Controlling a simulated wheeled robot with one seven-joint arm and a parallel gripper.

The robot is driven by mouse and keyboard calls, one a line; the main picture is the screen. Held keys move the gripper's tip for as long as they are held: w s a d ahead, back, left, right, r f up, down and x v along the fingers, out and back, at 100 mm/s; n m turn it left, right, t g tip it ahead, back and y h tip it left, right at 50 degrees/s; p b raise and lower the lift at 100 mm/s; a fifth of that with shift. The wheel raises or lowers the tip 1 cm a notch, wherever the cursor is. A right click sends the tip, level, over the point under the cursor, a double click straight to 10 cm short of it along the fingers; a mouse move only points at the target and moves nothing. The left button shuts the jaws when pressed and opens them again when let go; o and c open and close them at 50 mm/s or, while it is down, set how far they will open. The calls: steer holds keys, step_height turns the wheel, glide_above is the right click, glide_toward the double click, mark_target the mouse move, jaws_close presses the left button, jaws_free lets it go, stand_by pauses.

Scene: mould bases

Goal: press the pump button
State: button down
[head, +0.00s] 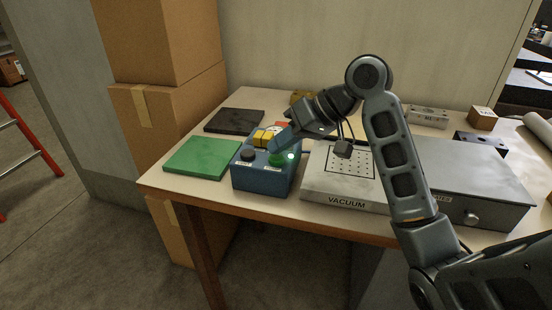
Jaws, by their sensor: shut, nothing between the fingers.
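A blue control box (262,178) stands near the front left of the table. On its top are a black knob or button (248,155) on the left and a green button (276,161) on the right, each with a small label too small to read. The gripper hides part of the box top.
A green plate (203,156) and a dark plate (234,121) lie left of the box. A white plate marked VACUUM (325,190) and a grey case (475,180) stand to the right. Cardboard boxes (170,120) are stacked at the left.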

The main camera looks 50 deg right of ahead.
mark_target(280, 158)
steer(key=shift+f, duration=0.2)
steer(key=shift+f, duration=0.3)
stand_by(0.3)
steer(key=shift+r, duration=0.1)
steer(key=shift+r+p, duration=0.35)
steer(key=shift+p, duration=0.05)
steer(key=shift+r, duration=0.1)
step_height(280, 158, up, 6)
steer(key=p, duration=0.6)
steer(key=shift+a, duration=0.1)
